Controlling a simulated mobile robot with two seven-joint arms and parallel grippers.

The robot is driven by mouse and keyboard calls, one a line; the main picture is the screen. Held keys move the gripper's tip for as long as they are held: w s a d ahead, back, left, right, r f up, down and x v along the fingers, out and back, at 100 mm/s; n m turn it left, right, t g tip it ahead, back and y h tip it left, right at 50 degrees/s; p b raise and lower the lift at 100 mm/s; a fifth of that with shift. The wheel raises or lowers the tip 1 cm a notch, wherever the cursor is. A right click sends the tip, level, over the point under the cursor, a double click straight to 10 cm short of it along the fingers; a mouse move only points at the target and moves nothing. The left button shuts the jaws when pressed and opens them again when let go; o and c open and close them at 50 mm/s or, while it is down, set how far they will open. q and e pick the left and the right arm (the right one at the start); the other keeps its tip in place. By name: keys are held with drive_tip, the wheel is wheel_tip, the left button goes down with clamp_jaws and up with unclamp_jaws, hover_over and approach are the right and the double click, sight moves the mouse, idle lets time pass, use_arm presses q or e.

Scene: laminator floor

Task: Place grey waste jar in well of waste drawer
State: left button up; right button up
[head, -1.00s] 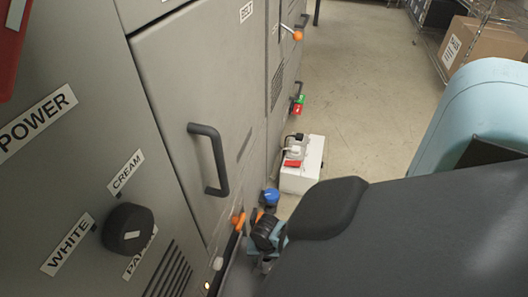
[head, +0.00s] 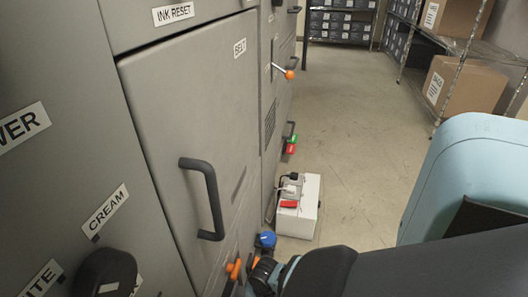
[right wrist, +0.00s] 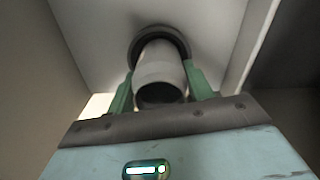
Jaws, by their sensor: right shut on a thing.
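In the right wrist view, my right gripper (right wrist: 160,84) is shut on the grey waste jar (right wrist: 158,68), with a green finger on each side of it. The jar is a grey cylinder with a dark open end toward the camera. Its far end is at a dark round ring (right wrist: 183,41) in a pale surface, which looks like the well of the waste drawer. I cannot tell how deep the jar sits in it. In the head view, the right arm reaches down beside the machine and its gripper is hidden. My left gripper is not in view.
Pale walls (right wrist: 262,45) stand close on both sides in the wrist view. The grey machine front with a black door handle (head: 211,200) fills the left of the head view. A white box (head: 300,215) stands on the floor. Open floor (head: 355,130) lies beyond.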

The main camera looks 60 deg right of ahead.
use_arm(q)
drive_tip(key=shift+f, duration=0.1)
use_arm(e)
drive_tip(key=shift+f, duration=0.25)
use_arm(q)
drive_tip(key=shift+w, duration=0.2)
use_arm(e)
drive_tip(key=o, duration=1)
use_arm(q)
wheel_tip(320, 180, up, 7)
drive_tip(key=p, duration=0.6)
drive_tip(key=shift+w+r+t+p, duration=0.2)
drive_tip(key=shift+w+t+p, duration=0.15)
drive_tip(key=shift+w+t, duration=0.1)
use_arm(e)
wheel_tip(320, 180, up, 12)
drive_tip(key=shift+r, duration=0.25)
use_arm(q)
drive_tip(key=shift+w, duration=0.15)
